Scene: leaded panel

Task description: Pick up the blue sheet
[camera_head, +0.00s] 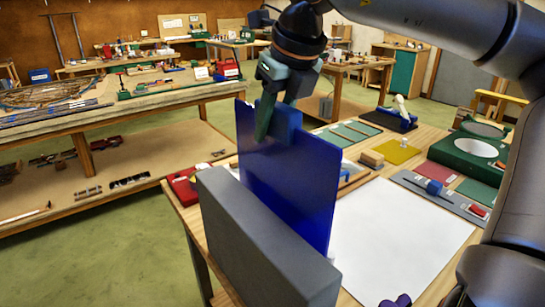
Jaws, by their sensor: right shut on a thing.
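The blue sheet (292,188) is a flat, dark blue panel. It stands upright, just behind a long grey block (262,240) at the near left side of the wooden table. My right gripper (275,122) comes from above and is shut on the sheet near its upper left edge. A blue piece shows between the fingers there. The sheet's lower edge is hidden behind the grey block, so I cannot tell whether it touches the table. My left gripper does not show.
A white sheet (395,235) lies flat to the right. Yellow (397,151), red (460,169) and green pieces, a grey tool tray (440,196) and a green grinder (478,150) stand farther back. A cluttered workbench (150,95) is at the far left.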

